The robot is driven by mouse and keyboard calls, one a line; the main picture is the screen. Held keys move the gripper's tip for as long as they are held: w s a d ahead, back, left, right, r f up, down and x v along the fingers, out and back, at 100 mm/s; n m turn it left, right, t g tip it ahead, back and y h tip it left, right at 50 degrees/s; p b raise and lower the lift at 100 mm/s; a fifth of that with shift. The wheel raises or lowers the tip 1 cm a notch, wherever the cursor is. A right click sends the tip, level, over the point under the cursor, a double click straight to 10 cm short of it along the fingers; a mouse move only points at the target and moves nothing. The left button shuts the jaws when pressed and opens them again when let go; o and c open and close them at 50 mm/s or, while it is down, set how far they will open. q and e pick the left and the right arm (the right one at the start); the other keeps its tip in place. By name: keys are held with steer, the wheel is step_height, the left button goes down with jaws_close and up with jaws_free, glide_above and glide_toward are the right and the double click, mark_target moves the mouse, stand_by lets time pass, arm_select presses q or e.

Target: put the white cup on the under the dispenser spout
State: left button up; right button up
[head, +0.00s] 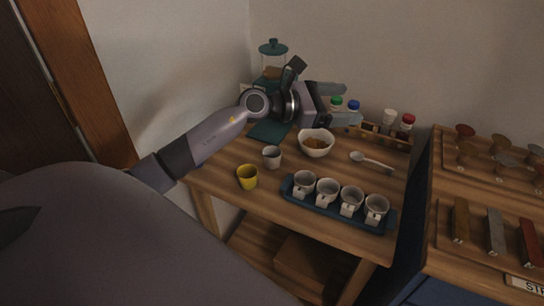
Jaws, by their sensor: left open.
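A small whitish cup (272,157) stands upright on the wooden table, behind a yellow cup. The dispenser (272,57) is a clear jar with a teal lid at the back left. My left arm hides its lower part, and I cannot make out the spout. A teal base or mat (268,131) shows below the arm. My left gripper (341,103) is open and empty, pointing right above the back of the table. It is up and right of the whitish cup, apart from it. My right gripper is not in view.
A yellow cup (247,177) stands near the front left edge. A blue tray (334,215) holds several white cups with tags. A bowl (316,143), a spoon (371,160) and a rack of bottles (384,137) stand farther back. A shelf (476,196) adjoins at right.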

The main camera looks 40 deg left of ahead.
arm_select(q)
step_height(320, 180, up, 2)
steer(key=w+r+n+t+y, duration=0.1)
steer(key=n+t, duration=0.1)
steer(key=t, duration=0.2)
steer(key=n+g+y+p, duration=0.3)
steer(key=n+g+y, duration=0.7)
steer(key=n+y, duration=1.05)
glide_toward(270, 149)
steer(key=shift+w+d+m, duration=0.1)
steer(key=shift+d+m, duration=0.35)
steer(key=shift+d, duration=0.2)
steer(key=shift+a+f, duration=0.1)
steer(key=shift+f, duration=0.15)
steer(key=x, duration=0.4)
steer(key=b+x, duration=0.1)
steer(key=x, duration=0.1)
steer(key=shift+a+r, duration=0.15)
steer(key=shift+a, duration=0.45)
steer(key=c, duration=1.2)
steer(key=shift+r, duration=0.1)
